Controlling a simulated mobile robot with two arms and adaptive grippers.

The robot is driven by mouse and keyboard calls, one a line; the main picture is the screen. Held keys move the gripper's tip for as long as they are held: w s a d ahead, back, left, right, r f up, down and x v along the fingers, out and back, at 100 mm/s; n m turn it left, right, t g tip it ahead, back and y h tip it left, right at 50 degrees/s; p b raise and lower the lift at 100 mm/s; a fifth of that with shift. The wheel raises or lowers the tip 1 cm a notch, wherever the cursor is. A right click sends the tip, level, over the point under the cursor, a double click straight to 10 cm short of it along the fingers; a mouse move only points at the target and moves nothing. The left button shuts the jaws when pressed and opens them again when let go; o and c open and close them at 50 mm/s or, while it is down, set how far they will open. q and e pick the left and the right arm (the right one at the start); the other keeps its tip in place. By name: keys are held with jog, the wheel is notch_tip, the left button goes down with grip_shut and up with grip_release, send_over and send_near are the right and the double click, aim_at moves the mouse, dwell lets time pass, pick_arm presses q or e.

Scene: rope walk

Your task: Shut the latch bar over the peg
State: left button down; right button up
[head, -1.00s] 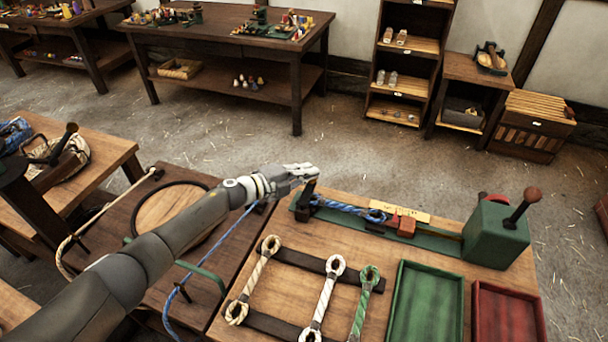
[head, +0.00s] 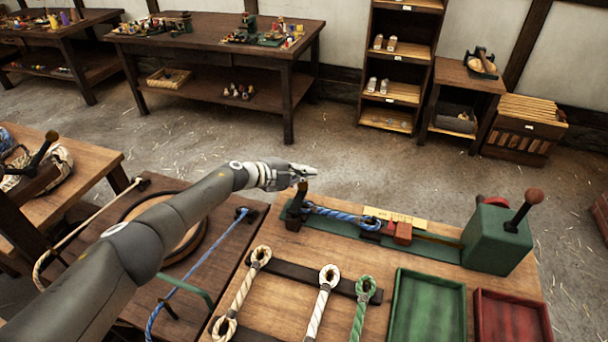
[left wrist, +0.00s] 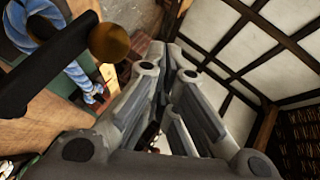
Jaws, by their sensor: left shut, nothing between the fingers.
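The latch bar (head: 296,205) is dark with a brass-coloured knob and stands up at the left end of the green test bed (head: 340,240). It also shows large at the upper left of the left wrist view (left wrist: 45,65). A blue rope (head: 340,215) lies along the bed, its left end beside the bar; the peg there cannot be made out. My left gripper (head: 315,172) is shut and empty, just above and behind the knob, apparently apart from it. Its fingers fill the middle of the left wrist view (left wrist: 165,75). My right gripper is not in view.
A green box with a lever (head: 497,238) stands at the bed's right end. A green tray (head: 427,305) and a red tray (head: 512,318) lie in front. Several short rope pieces with eyes lie on dark strips at the front left. The floor behind the bench is clear.

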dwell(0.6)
pick_arm(q)
jog(key=shift+w+r, duration=0.1)
jog(key=shift+r, duration=0.1)
jog(key=w+a+r+p, duration=0.1)
jog(key=a+r+p, duration=0.4)
jog(key=r+p, duration=0.2)
jog(key=shift+w+a+r, duration=0.15)
jog(key=shift+w+r, duration=0.05)
jog(key=shift+r, duration=0.25)
jog(key=shift+f, duration=0.1)
